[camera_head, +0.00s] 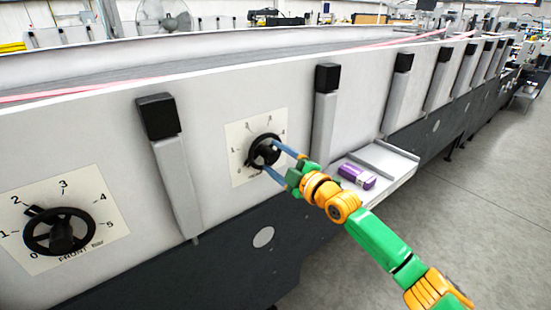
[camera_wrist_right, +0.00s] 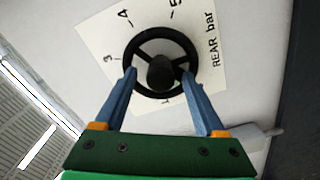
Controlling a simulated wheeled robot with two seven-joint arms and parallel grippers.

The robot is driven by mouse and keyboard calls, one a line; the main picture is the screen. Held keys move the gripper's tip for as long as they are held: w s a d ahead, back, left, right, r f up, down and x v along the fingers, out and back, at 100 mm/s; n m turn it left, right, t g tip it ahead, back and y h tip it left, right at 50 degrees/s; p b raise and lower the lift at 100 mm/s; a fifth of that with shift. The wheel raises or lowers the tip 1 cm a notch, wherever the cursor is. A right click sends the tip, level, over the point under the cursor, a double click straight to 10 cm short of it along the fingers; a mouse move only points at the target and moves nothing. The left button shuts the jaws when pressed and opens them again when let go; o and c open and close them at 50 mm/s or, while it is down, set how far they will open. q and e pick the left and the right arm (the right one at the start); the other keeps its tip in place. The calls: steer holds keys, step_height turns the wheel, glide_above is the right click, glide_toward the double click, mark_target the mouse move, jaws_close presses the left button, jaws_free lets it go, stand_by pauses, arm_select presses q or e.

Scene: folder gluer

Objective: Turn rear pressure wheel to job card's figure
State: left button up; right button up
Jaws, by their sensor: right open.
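The rear pressure wheel (camera_head: 263,152) is a black handwheel on a white dial plate (camera_head: 240,134) on the machine's side. In the right wrist view the wheel (camera_wrist_right: 160,38) shows its spokes and hub, with 3, 4, 5 and "REAR bar" readable on the plate (camera_wrist_right: 98,42). I cannot make out its pointer. My right gripper (camera_head: 269,157) is open, with its two blue fingers spread at opposite sides of the wheel. In the right wrist view the fingertips (camera_wrist_right: 160,75) overlap the rim; I cannot tell whether they touch it. I cannot identify a job card. My left gripper is not in view.
The front pressure wheel (camera_head: 62,231), marked "FRONT bar", is at lower left, its tab near 2. Grey posts with black caps (camera_head: 158,116) stand along the machine. The floor at right is clear.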

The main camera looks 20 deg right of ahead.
steer(key=shift+d, duration=0.15)
jaws_close()
steer(key=shift+m, duration=0.4)
steer(key=m+b, duration=0.1)
steer(key=m, duration=0.2)
steer(key=shift+m, duration=0.4)
steer(key=m, duration=0.5)
steer(key=shift+m, duration=0.3)
steer(key=m, duration=0.5)
steer(key=shift+r, duration=0.15)
steer(key=m+p, duration=0.1)
steer(key=m, duration=0.3)
steer(key=shift+m, duration=0.3)
steer(key=shift+r, duration=0.1)
